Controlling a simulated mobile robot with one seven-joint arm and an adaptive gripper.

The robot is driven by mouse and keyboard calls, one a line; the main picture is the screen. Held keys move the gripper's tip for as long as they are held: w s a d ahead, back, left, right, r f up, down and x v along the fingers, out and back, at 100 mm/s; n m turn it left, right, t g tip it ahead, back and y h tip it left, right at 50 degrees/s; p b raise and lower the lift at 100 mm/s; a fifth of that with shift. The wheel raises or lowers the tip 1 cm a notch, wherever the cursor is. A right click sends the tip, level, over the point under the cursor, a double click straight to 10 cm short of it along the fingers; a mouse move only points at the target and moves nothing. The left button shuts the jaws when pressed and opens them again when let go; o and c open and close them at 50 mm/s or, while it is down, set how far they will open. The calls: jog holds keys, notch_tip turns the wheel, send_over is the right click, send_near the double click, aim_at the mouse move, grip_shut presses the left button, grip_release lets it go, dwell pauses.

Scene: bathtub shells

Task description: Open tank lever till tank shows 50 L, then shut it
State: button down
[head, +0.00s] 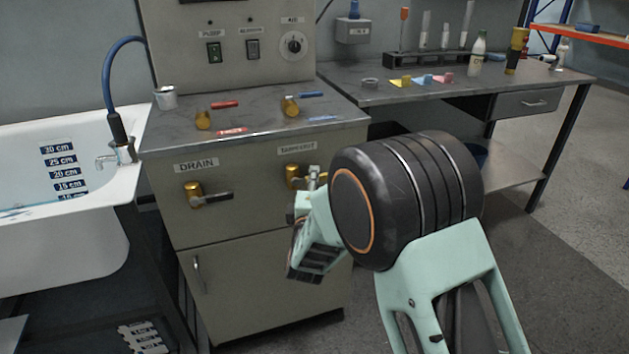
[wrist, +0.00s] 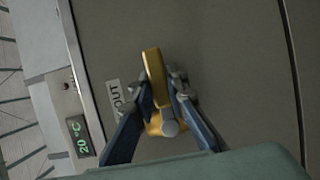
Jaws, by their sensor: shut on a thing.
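The lever (head: 293,172) on the right of the cabinet front is brass coloured, under a label too small to read in the head view. In the wrist view, the yellow lever (wrist: 153,66) sits between my two fingers, and a label beside it ends in "OUT". My gripper (head: 312,180) is shut on this lever; it also shows in the wrist view (wrist: 162,88). The hand and arm hide part of the lever in the head view. A dark container (head: 115,300) at the lower left bears white scale marks (head: 143,337), too small to read.
A DRAIN lever (head: 195,194) sits left on the same cabinet (head: 250,265). A white tub (head: 60,235) with a cm scale and a little water stands at the left. A green display (wrist: 79,138) reads 20 °C. A workbench (head: 455,85) stands behind; the floor at right is clear.

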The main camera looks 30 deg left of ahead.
jog(key=shift+w+d, duration=0.15)
jog(key=c, duration=1.9)
grip_release()
jog(key=shift+s, duration=0.3)
jog(key=v, duration=1.1)
jog(key=shift+s+d, duration=0.2)
jog(key=shift+s, duration=0.05)
jog(key=shift+w+r, duration=0.1)
